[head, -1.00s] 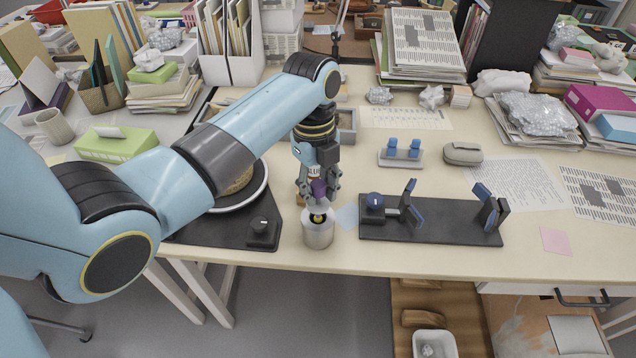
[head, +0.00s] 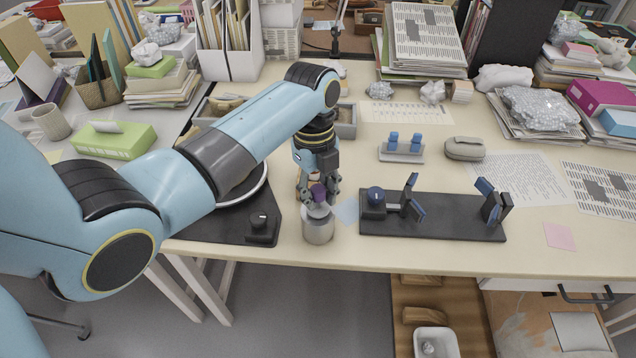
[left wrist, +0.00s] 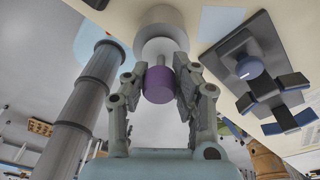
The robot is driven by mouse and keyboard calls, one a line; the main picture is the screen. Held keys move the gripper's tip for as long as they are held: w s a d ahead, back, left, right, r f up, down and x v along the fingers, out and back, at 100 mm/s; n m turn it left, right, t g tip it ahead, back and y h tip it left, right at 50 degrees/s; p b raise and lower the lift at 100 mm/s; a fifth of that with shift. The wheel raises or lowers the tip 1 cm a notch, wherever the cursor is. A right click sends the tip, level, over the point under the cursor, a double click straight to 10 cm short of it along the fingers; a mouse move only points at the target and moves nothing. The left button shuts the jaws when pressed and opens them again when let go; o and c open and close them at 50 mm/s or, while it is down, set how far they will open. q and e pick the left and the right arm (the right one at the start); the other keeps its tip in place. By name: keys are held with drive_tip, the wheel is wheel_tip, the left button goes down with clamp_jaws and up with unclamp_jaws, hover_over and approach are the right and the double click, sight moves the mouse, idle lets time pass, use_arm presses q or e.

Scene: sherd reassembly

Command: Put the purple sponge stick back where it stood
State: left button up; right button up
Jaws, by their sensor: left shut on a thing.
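The purple sponge stick (head: 318,192) is upright between the fingers of my left gripper (head: 319,196), which is shut on it. The stick is over a metal cup (head: 318,226) near the front edge of the table. Its lower end is at the cup's mouth, and the sponge tip is hidden. In the left wrist view, the purple end (left wrist: 158,85) sits between the two fingers of my left gripper (left wrist: 160,88), with the pale cup (left wrist: 160,27) beyond it. My right gripper is not in view.
A dark base with a blue knob and padded clamps (head: 450,229) stands right of the cup. A dark board with a knob (head: 225,233) lies to the left. A blue paper (head: 346,211) lies beside the cup. Behind is a small holder with blue pieces (head: 401,155).

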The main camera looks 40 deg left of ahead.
use_arm(q)
drive_tip(key=shift+f, duration=0.25)
idle(0.8)
drive_tip(key=o, duration=0.9)
drive_tip(key=shift+o, duration=0.2)
wheel_tip(320, 180, up, 12)
drive_tip(key=a, duration=0.1)
drive_tip(key=shift+w+a, duration=0.15)
drive_tip(key=shift+w, duration=0.25)
